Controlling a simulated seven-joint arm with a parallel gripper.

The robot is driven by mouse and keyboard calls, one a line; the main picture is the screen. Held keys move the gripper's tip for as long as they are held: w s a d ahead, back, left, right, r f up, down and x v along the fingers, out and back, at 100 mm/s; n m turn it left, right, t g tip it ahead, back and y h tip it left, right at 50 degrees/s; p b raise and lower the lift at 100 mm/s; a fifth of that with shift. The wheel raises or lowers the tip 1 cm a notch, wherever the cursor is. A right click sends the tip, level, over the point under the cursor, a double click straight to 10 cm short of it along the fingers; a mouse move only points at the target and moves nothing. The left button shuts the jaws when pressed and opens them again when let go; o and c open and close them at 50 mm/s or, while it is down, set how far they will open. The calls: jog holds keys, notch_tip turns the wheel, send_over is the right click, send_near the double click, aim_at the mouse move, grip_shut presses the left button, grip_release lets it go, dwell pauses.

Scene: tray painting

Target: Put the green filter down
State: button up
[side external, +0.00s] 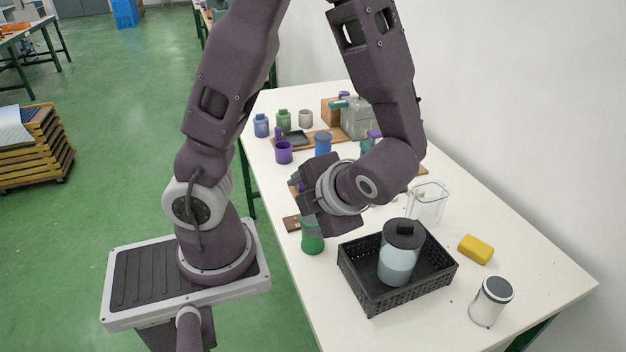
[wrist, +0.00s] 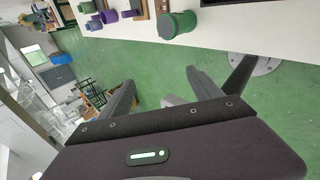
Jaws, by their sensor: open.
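A green cylinder (side external: 312,240), which looks like the green filter, stands upright on the white table near its left edge. It also shows near the top of the wrist view (wrist: 178,25), lying on its side in that picture, by the table edge. My gripper (side external: 298,186) is open, tilted, and points left over the table edge. It is above and apart from the green cylinder, and part of the wrist hides the cylinder's top in the side view. In the wrist view the two fingers (wrist: 163,92) are spread with only floor between them.
A black basket (side external: 352,282) holding a dark-lidded jar (side external: 398,262) stands right of the green cylinder. Purple, blue and green containers crowd the far end.

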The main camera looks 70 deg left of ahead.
jog(key=d+r+n+t+h, duration=0.2)
jog(key=r+n+h, duration=0.1)
jog(key=n, duration=0.8)
jog(key=s+d+r+n+t+h, duration=0.1)
jog(key=r+n, duration=0.4)
jog(key=n, duration=0.6)
jog(key=d+r+n+t+h, duration=0.2)
jog(key=r+n+t+h, duration=0.2)
jog(key=n, duration=0.8)
jog(key=shift+s+d+r+h, duration=0.15)
jog(key=shift+s+d+h, duration=0.15)
jog(key=shift+d, duration=0.1)
